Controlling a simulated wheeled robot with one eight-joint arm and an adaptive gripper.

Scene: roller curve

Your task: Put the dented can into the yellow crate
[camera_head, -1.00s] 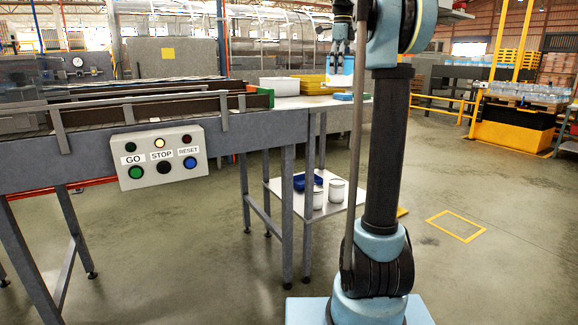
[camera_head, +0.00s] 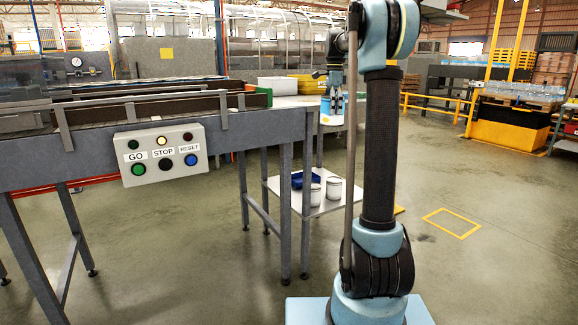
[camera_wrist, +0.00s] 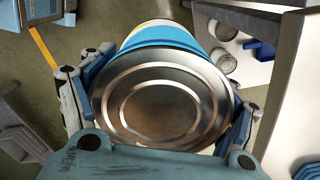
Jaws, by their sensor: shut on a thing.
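In the wrist view the can's round metal end (camera_wrist: 158,105) fills the middle, with a finger pad on each side. No dent shows on the visible part, so I cannot tell whether it is the dented can. The yellow crate (camera_head: 312,86) stands on the table behind and left of the gripper; its inside is hidden.
A white crate (camera_head: 277,86) stands left of the yellow one. A lower shelf (camera_head: 297,205) holds two pale cans (camera_head: 334,188) and a blue tray (camera_head: 298,179). The conveyor (camera_head: 150,115) and button box (camera_head: 160,155) are at left. Floor to the right is open.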

